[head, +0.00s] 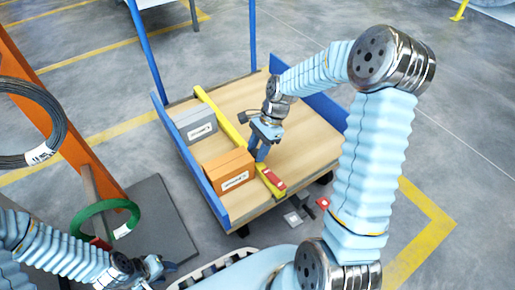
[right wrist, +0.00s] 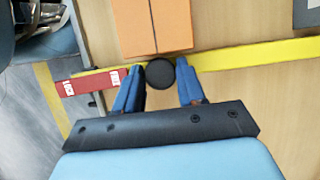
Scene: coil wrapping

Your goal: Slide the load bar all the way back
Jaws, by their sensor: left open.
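The yellow load bar (head: 231,131) lies across the wooden cart deck, right of the boxes; it also shows in the right wrist view (right wrist: 255,55). Its near end has a red part (head: 272,177) with white lettering, red in the right wrist view (right wrist: 90,86) too. A round black knob (right wrist: 160,73) sits on the bar. My right gripper (head: 259,152) is over the bar beside the orange box, its fingers (right wrist: 159,78) apart on either side of the knob. My left gripper (head: 158,266) is open and empty at the lower left, away from the cart.
An orange box (head: 229,170) and a grey box (head: 194,124) stand on the deck left of the bar. Blue rails (head: 190,163) edge the cart. An orange post (head: 45,100) with hanging coils (head: 92,208) stands at left.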

